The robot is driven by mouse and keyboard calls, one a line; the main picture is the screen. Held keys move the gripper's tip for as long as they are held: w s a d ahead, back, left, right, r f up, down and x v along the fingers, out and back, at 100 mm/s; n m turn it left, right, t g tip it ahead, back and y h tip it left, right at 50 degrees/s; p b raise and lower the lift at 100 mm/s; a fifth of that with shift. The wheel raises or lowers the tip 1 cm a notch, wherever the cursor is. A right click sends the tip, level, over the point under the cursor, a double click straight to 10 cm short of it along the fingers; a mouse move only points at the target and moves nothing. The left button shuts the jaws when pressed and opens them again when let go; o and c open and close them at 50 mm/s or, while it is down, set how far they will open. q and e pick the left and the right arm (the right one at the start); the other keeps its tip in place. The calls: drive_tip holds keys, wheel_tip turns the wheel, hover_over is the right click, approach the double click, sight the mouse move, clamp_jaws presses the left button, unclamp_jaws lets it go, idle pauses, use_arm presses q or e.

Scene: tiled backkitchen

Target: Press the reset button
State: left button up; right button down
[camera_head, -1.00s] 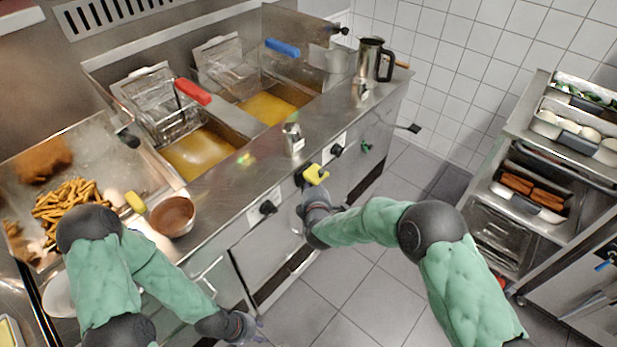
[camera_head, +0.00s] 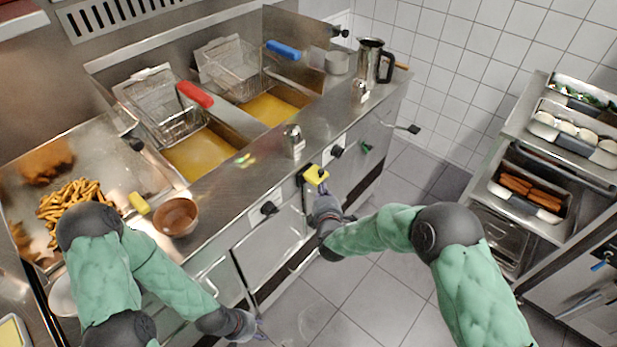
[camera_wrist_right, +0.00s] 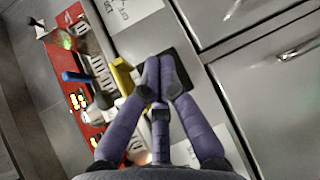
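A yellow piece (camera_head: 316,175) with a black part beside it sits on the fryer's front panel; the yellow piece also shows in the right wrist view (camera_wrist_right: 122,76). I cannot make out a label that marks the reset button. My right gripper (camera_head: 324,192) is just below the yellow piece in the head view. In the right wrist view its purple fingers (camera_wrist_right: 160,62) are closed together in front of a black plate (camera_wrist_right: 182,68); I cannot tell whether they touch it. My left gripper (camera_head: 254,327) is low in front of the counter, its fingers too small to judge.
The fryer counter (camera_head: 262,160) carries baskets, oil vats and a shaker (camera_head: 294,142). A shelf rack (camera_head: 540,225) stands at right. The floor (camera_head: 385,290) between is clear.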

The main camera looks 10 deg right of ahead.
drive_tip(key=shift+s+d, duration=0.65)
drive_tip(key=shift+s, duration=0.15)
drive_tip(key=s+a+f+m+g+y, duration=0.35)
drive_tip(key=s+f+m+g, duration=0.5)
drive_tip(key=f, duration=0.65)
drive_tip(key=s+a+f+m+g+y, duration=0.1)
drive_tip(key=s+a+f+m+g, duration=0.1)
drive_tip(key=s+m, duration=0.4)
drive_tip(key=s+a+f+m+g+y, duration=0.1)
drive_tip(key=s+f+m+g, duration=0.3)
drive_tip(key=s, duration=1)
drive_tip(key=shift+s+a+f+m+p, duration=0.4)
drive_tip(key=shift+a+f+m, duration=0.3)
drive_tip(key=shift+m, duration=0.45)
drive_tip(key=shift+w+r, duration=0.1)
